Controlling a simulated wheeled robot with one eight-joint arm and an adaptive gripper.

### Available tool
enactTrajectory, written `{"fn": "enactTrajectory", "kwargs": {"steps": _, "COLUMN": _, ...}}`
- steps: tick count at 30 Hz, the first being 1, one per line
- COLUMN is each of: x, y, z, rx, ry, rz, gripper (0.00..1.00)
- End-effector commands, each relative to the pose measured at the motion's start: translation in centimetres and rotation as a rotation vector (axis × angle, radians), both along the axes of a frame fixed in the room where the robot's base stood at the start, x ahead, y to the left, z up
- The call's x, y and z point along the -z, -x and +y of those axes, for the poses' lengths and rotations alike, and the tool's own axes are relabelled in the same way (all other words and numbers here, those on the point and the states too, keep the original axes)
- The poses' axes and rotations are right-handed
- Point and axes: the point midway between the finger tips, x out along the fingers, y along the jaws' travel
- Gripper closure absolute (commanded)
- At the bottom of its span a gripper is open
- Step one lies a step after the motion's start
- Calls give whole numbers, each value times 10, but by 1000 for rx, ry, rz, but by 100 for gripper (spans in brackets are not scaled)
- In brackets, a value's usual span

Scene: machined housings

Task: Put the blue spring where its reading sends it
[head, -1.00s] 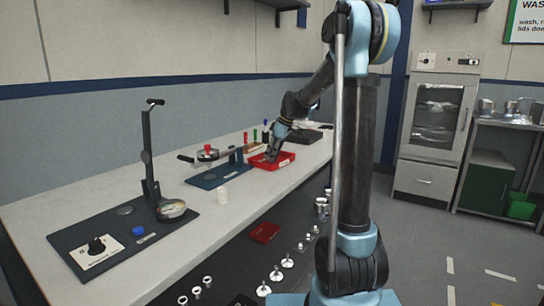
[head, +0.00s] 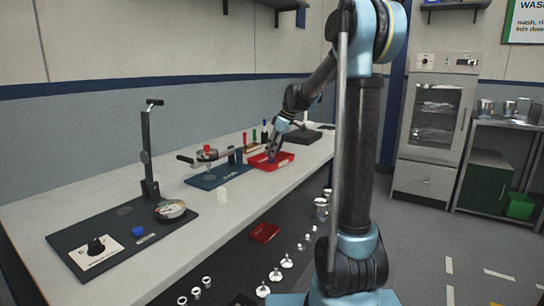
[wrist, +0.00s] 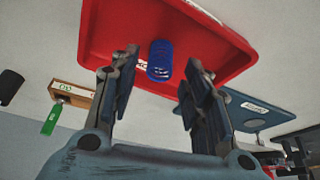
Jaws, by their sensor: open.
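The blue spring (wrist: 160,62) is in the red tray (wrist: 235,58), near its inner wall, in the wrist view. The tray also shows on the bench in the head view (head: 284,159). My gripper (wrist: 161,72) is open, its two fingers apart on either side of the spring in the picture. Neither finger visibly touches the spring, and the depth between them is hard to judge. In the head view my gripper (head: 272,153) points down at the tray. The spring is too small there to make out clearly.
A lever stand (head: 148,160) with a round gauge (head: 171,210) and a knob box (head: 96,252) stands on a dark mat at the front left. A blue-based fixture (head: 218,175) lies left of the tray. A small dark red tray (head: 264,233) sits lower down.

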Motion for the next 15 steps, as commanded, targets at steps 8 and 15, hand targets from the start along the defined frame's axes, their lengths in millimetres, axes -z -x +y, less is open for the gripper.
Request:
{"fn": "enactTrajectory", "kwargs": {"steps": 8, "x": -51, "y": 8, "z": -20, "rx": 1, "ry": 0, "rz": -1, "gripper": 57}}
{"fn": "enactTrajectory", "kwargs": {"steps": 15, "x": -78, "y": 12, "z": -30, "rx": 0, "ry": 0, "rz": 0, "gripper": 57}}
